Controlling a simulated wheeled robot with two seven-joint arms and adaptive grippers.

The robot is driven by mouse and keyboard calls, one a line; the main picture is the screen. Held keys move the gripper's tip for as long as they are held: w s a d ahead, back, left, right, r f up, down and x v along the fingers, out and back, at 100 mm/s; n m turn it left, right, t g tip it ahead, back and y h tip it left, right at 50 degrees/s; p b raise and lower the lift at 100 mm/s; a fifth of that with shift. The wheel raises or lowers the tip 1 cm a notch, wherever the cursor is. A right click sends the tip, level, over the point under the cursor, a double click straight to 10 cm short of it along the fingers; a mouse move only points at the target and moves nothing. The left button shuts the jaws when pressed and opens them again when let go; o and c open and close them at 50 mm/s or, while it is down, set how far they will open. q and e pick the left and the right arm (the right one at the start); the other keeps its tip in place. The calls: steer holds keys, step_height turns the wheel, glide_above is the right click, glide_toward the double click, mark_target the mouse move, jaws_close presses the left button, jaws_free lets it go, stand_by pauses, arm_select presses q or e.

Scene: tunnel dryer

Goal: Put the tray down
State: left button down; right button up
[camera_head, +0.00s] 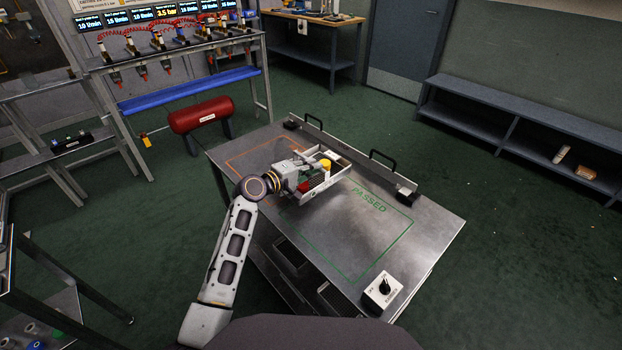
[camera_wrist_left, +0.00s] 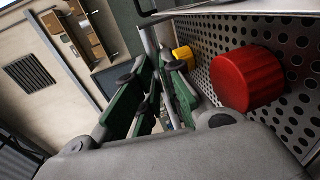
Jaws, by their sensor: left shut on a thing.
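A small metal tray (camera_head: 337,177) is over the steel table, between the orange outline and the green outline marked PASSED. It holds a yellow round item (camera_head: 324,164) and a red item (camera_head: 304,187). My left gripper (camera_head: 303,174) is shut on the tray at its left side. In the left wrist view the tray's perforated floor (camera_wrist_left: 303,112) is at the right, with a red cap (camera_wrist_left: 247,78) and a yellow cap (camera_wrist_left: 184,56). The green-padded fingers (camera_wrist_left: 160,88) are close together. I cannot tell whether the tray touches the table. My right gripper is out of view.
The steel table (camera_head: 430,225) has a green PASSED outline (camera_head: 350,225), largely bare. A raised rail with black handles (camera_head: 383,157) runs along its far edge. A knob box (camera_head: 382,290) sits at the near right corner. A red tank (camera_head: 202,115) stands beyond the table's left.

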mark_target(311, 182)
arm_select(q)
steer(key=shift+r, duration=0.15)
steer(key=shift+f, duration=0.35)
step_height(311, 182, down, 2)
steer(key=shift+f+b, duration=0.2)
steer(key=shift+b, duration=0.15)
steer(key=shift+f, duration=0.55)
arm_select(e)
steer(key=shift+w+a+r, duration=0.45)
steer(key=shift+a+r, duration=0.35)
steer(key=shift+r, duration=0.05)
arm_select(q)
steer(key=c, duration=1.5)
jaws_free()
steer(key=shift+f, duration=0.15)
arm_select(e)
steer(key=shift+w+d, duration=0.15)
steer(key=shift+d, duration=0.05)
